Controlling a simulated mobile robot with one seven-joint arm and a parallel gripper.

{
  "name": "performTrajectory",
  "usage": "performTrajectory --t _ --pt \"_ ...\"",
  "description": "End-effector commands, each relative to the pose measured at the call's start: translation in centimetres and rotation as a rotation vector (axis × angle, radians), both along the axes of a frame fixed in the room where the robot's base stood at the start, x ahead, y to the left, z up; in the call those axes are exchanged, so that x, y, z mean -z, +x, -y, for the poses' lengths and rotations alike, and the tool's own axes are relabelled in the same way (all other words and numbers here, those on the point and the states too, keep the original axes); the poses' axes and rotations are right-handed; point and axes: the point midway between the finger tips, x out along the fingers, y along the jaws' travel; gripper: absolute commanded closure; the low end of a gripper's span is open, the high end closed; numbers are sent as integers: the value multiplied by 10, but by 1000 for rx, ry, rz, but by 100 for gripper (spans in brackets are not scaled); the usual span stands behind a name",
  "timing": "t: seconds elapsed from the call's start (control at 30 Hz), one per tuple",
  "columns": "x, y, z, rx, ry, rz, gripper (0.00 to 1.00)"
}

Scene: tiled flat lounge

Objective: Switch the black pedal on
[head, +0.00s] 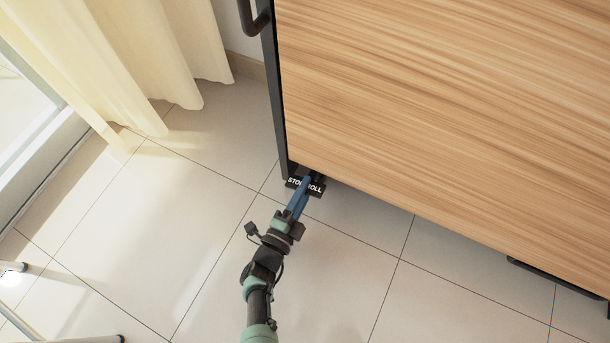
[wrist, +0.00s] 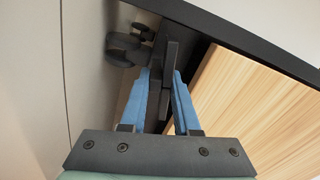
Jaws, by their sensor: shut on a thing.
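The black pedal (head: 316,189) is low at the foot of the wood-topped table, near its left corner. White lettering shows there, partly covered by my gripper, reading "STO" on the left and "ROLL" on the right. My gripper (head: 303,188) reaches it from the front with its blue fingers. In the wrist view, the fingers (wrist: 161,76) stand on both sides of a dark upright part of the pedal (wrist: 170,58), shut on it. Whether the pedal is tilted up or down cannot be told. Its far side is hidden under the table edge.
The wooden tabletop (head: 440,110) overhangs close to my gripper, with a black frame (head: 273,90) along its left side. A dark caster wheel (wrist: 124,46) is beside the pedal. A cream curtain (head: 110,60) hangs at the left. Tiled floor (head: 170,220) is clear around my arm.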

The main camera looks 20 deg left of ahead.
Motion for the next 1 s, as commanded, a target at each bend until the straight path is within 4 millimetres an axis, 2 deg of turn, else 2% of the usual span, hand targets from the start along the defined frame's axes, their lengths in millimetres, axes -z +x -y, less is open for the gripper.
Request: performTrajectory --t 0.17,0.2,0.37,0.73,0.87,1.0 --pt "0 1 1 2 -1 -1 100" --pt "0 1 1 2 -1 -1 68" --pt "0 1 1 2 0 0 40" --pt "0 -5 0 -2 0 -1 40" --pt "-2 -23 -1 -4 -1 -2 40" --pt "-2 -55 -3 -7 -2 -3 40"
